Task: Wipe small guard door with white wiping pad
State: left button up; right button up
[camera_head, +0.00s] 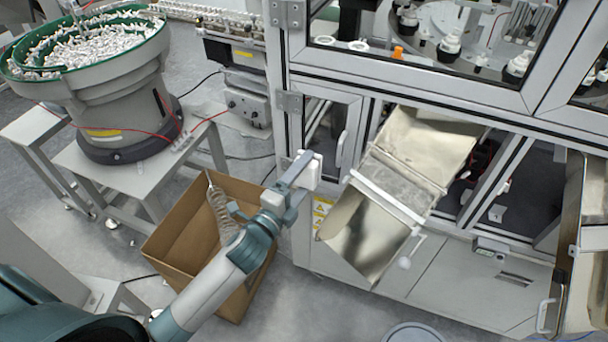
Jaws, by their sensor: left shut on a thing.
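The small guard door (318,120) is a narrow framed panel with a clear pane and a white upright handle, on the left part of the machine's front, below the large upper window. My left gripper (299,171) comes in from the lower left and is shut on the white wiping pad (309,174). The pad is a small white block, partly hidden by the fingers. In the picture it lies just below and left of the door's lower part. I cannot tell whether it touches the frame. My right gripper is not in view.
An open cardboard box (180,235) stands on the floor below my left arm, with a coiled thing at it. A bowl feeder (120,75) full of white parts stands at upper left. A shiny metal chute (365,235) juts out right of the door.

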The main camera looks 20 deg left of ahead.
aim_at(324, 129)
pick_arm(q)
jog(key=shift+w+r, duration=0.1)
jog(key=shift+w, duration=0.2)
jog(key=w, duration=0.6)
jog(key=shift+w, duration=0.15)
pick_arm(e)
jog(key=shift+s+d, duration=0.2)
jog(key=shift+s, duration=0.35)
pick_arm(q)
jog(key=shift+w+d, duration=0.1)
jog(key=shift+w, duration=0.9)
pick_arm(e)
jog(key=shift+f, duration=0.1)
pick_arm(q)
jog(key=shift+r, duration=0.1)
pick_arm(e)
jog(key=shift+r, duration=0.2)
pick_arm(q)
jog(key=shift+s+r+p, duration=0.15)
jog(key=shift+r+p, duration=0.85)
jog(key=shift+p, duration=0.2)
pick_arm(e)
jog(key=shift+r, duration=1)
pick_arm(q)
jog(key=shift+r+p, duration=1.1)
jog(key=shift+r, duration=0.05)
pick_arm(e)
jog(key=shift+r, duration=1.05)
